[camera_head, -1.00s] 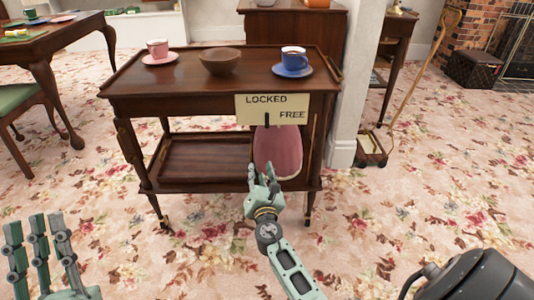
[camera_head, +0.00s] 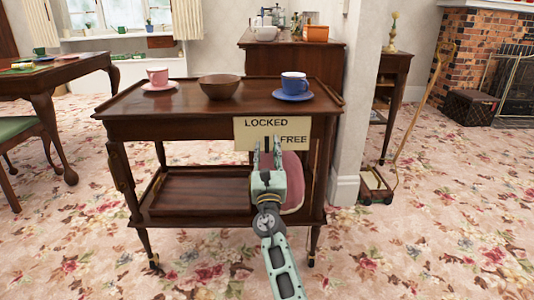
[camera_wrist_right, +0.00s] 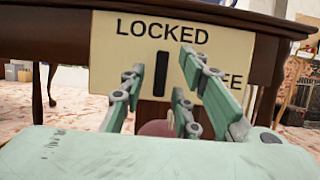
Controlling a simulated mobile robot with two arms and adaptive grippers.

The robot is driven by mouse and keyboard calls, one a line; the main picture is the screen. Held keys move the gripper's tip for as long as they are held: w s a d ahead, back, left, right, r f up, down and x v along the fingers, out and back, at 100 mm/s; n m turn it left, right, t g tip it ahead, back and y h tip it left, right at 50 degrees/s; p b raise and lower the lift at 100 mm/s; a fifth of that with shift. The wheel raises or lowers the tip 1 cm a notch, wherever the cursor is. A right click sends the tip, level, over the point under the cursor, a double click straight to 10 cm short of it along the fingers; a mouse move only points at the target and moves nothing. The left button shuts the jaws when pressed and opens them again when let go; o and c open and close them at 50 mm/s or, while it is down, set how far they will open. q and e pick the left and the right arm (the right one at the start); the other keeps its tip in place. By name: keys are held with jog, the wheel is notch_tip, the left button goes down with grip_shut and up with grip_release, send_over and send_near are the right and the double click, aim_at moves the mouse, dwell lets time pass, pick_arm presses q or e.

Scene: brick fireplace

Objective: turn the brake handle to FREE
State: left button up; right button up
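The brake handle (camera_wrist_right: 162,72) is a black upright bar on a cream sign (camera_wrist_right: 105,55) marked LOCKED and FREE. It stands under the LOCKED side, left of the word FREE. The sign (camera_head: 242,133) hangs on the front of a dark wooden trolley (camera_head: 190,105). My right gripper (camera_head: 267,150) is open in front of the sign, pointing at it. In the right wrist view its fingers (camera_wrist_right: 160,80) are spread to the left and right of the handle, and I see no contact. One finger hides part of FREE. My left gripper is out of view.
On the trolley top are a pink cup (camera_head: 157,76), a brown bowl (camera_head: 219,87) and a blue cup (camera_head: 293,83) on a saucer. A pink rounded thing (camera_head: 292,180) is behind my right gripper. A white pillar (camera_head: 350,120) stands right of the trolley.

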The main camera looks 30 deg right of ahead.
jog(key=shift+w+d+r, duration=0.1)
jog(key=shift+w, duration=0.1)
jog(key=shift+c, duration=0.2)
grip_shut()
